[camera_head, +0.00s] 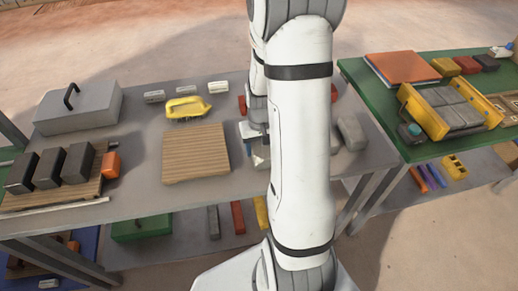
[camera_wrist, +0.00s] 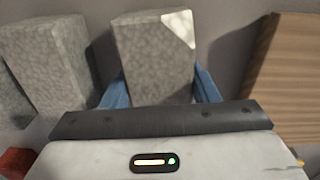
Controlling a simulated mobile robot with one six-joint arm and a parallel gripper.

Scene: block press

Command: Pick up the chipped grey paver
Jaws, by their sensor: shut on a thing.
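The chipped grey paver (camera_wrist: 150,58) stands between the blue fingers of my gripper (camera_wrist: 160,84) in the wrist view. It is a speckled grey block with a pale chipped patch at its upper right corner. My gripper is shut on it, one finger at each side. In the head view my white arm hides most of the gripper, and a bit of the paver (camera_head: 262,158) shows left of the arm, by the wooden board. I cannot tell whether the paver touches the table.
Other grey pavers (camera_wrist: 48,65) stand close on the left in the wrist view; some (camera_head: 351,134) show right of my arm. A slatted wooden board (camera_head: 195,153) lies on the grey table. A yellow tool (camera_head: 187,107) and dark blocks (camera_head: 48,168) lie further left.

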